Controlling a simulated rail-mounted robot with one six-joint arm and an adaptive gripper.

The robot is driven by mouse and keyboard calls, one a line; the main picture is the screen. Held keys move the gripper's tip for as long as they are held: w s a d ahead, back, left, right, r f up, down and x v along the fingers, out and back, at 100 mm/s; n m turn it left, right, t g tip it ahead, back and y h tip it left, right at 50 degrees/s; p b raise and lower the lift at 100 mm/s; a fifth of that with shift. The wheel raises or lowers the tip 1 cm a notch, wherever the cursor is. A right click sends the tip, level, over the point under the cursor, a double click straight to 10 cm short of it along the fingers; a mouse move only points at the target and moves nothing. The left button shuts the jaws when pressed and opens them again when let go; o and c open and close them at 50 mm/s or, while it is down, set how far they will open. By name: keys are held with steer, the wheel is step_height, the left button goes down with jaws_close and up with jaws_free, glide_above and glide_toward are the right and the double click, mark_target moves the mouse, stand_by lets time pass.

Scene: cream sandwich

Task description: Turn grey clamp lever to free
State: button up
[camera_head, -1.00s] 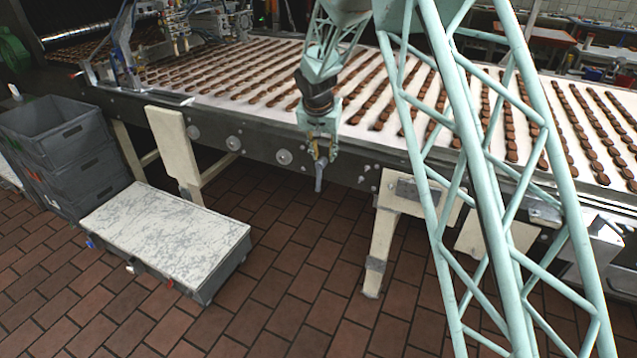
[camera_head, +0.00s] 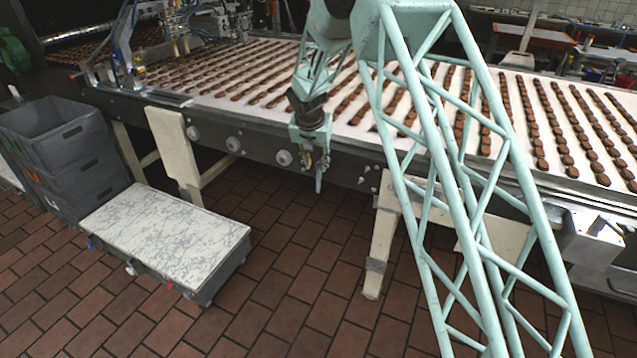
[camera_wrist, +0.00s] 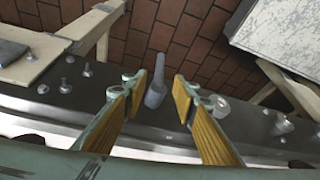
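The grey clamp lever (camera_wrist: 156,82) sticks out from the conveyor's side rail and shows between my fingers in the wrist view. In the head view the lever (camera_head: 319,182) hangs just below the rail's lower edge, pointing down. My gripper (camera_wrist: 159,90) is open, with a yellow-padded finger on each side of the lever and gaps to both. In the head view my gripper (camera_head: 314,164) is at the rail, partly covering the lever's upper end. I cannot tell how deep the lever sits between the fingertips.
The conveyor belt (camera_head: 352,132) carries rows of brown biscuits. Bolts and round knobs (camera_head: 284,158) stick out along the rail. Cream legs (camera_head: 382,240) stand below. A white-topped cart (camera_head: 165,232) and stacked grey crates (camera_head: 50,130) are at left. The tiled floor (camera_head: 290,285) between is clear.

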mark_target(318, 179)
steer(key=shift+b+x, duration=1.05)
steer(key=shift+x, duration=5.7)
steer(key=shift+c, duration=0.7)
jaws_close()
